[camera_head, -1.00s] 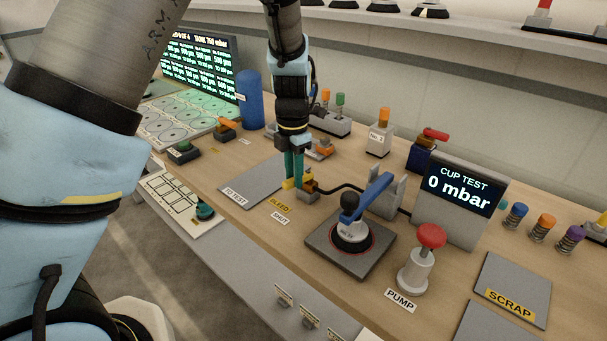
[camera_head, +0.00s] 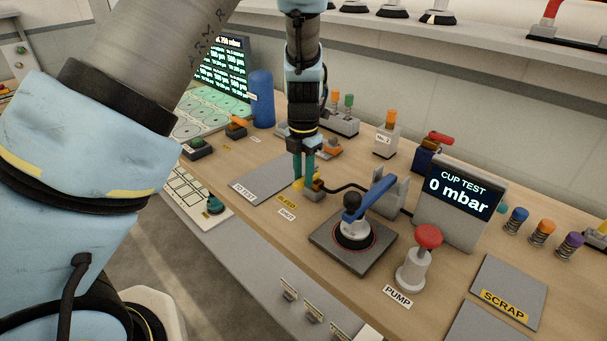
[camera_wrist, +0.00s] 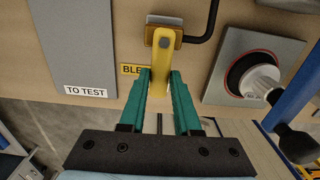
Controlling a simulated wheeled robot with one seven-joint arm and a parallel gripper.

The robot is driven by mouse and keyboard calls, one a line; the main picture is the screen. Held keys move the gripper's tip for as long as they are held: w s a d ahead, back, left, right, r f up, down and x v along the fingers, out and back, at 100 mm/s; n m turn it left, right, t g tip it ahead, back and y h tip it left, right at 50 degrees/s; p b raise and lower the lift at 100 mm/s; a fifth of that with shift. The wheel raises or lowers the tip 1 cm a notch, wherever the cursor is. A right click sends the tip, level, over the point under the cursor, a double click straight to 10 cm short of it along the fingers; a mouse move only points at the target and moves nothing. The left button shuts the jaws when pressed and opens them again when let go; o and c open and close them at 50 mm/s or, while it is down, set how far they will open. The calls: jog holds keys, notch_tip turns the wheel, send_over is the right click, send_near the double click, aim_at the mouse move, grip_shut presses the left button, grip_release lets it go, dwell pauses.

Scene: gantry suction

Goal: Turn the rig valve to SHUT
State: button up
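The rig valve is a small brass-brown body (camera_head: 317,187) on the bench with a yellow lever handle (camera_wrist: 162,65). In the wrist view the handle extends from the body toward my gripper, beside the BLEED label (camera_wrist: 131,69). My gripper (camera_wrist: 160,75) points down with its teal fingers on either side of the handle, closed in on it with little or no gap. In the head view the fingers (camera_head: 303,180) hide part of the handle. The BLEED label (camera_head: 287,203) and SHUT label (camera_head: 287,214) lie in front of the valve. The wrist view does not show SHUT.
A black hose (camera_head: 345,187) runs from the valve. Right of it a blue lever (camera_head: 375,192) stands over a grey plate (camera_head: 340,258). A red-topped PUMP button (camera_head: 428,237) and the CUP TEST display (camera_head: 460,195), reading 0 mbar, are beyond. The TO TEST pad (camera_head: 262,180) is left.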

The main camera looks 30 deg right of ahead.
aim_at(303, 178)
jog(key=o, duration=0.4)
notch_tip(303, 178, up, 11)
jog(key=shift+f+b, duration=0.1)
jog(key=shift+b, duration=1.05)
jog(key=shift+a, duration=0.1)
jog(key=w+a+m, duration=0.2)
jog(key=a+m, duration=0.3)
jog(key=a, duration=0.5)
jog(key=w+a+m, duration=0.2)
jog(key=a+m, duration=0.3)
jog(key=a, duration=0.6)
jog(key=s+a+m, duration=0.2)
jog(key=a+m, duration=0.2)
jog(key=a, duration=0.1)
jog(key=s+a+f+m+t, duration=0.1)
jog(key=a+m, duration=0.3)
jog(key=a, duration=0.1)
jog(key=s+a+m, duration=0.2)
jog(key=a+m, duration=0.3)
jog(key=shift+s+a+f+t, duration=0.3)
jog(key=shift+s+a, duration=0.05)
